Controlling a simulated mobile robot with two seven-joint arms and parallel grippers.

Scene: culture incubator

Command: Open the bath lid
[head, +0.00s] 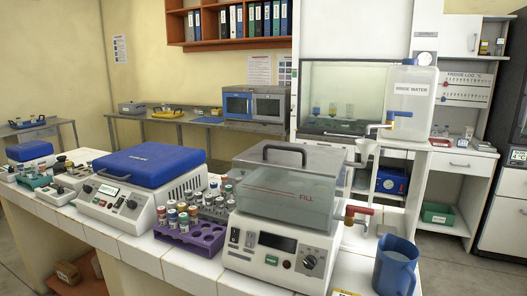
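The water bath (283,222) stands on the white bench, right of the middle of the head view. Its clear tank is marked FILL, and a grey lid (322,160) with a dark arched handle (285,150) lies on top, closed. The front panel with a dark display and a knob faces me. A tap with a red handle sticks out at its right side. Neither of my grippers shows in the head view.
A purple rack (197,241) with several vials and a blue-lidded machine (150,162) stand left of the bath. A blue jug (395,266) stands close at its right. A rinse water tank (409,103) stands behind at right. Space above the lid is clear.

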